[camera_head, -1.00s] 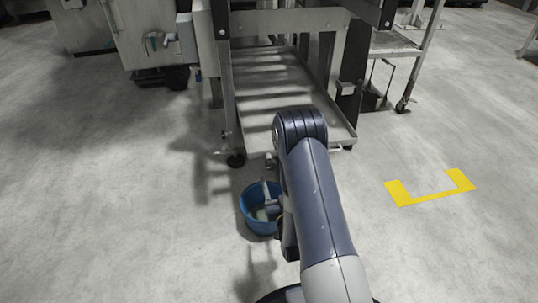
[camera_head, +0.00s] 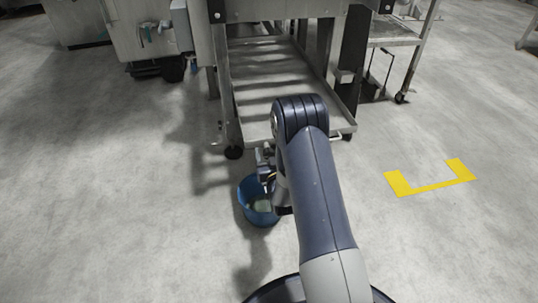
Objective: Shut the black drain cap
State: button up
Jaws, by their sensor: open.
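My gripper (camera_head: 264,155) is at the front edge of the low metal tray (camera_head: 252,135), above the far rim of a blue bucket (camera_head: 245,212). It is small and partly hidden by my own arm, and the gap between its fingers is hard to make out. I see nothing held in it. I cannot make out the black drain cap; the tray's front edge around the gripper is partly covered by the gripper and arm. I cannot tell whether the gripper touches anything there.
The bucket stands on the floor below the tray's front, with something pale inside. A wheeled metal cart (camera_head: 396,42) stands at the right. The floor around the yellow floor marking (camera_head: 432,184) is clear.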

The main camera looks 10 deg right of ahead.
jog(key=c, duration=1)
jog(key=shift+m, duration=0.4)
jog(key=m, duration=0.3)
jog(key=shift+m, duration=0.3)
jog(key=m, duration=0.4)
jog(key=shift+m, duration=0.3)
jog(key=m, duration=0.4)
jog(key=shift+m, duration=0.3)
jog(key=m, duration=0.4)
jog(key=shift+f, duration=0.1)
jog(key=shift+d+m, duration=0.1)
jog(key=shift+m, duration=0.2)
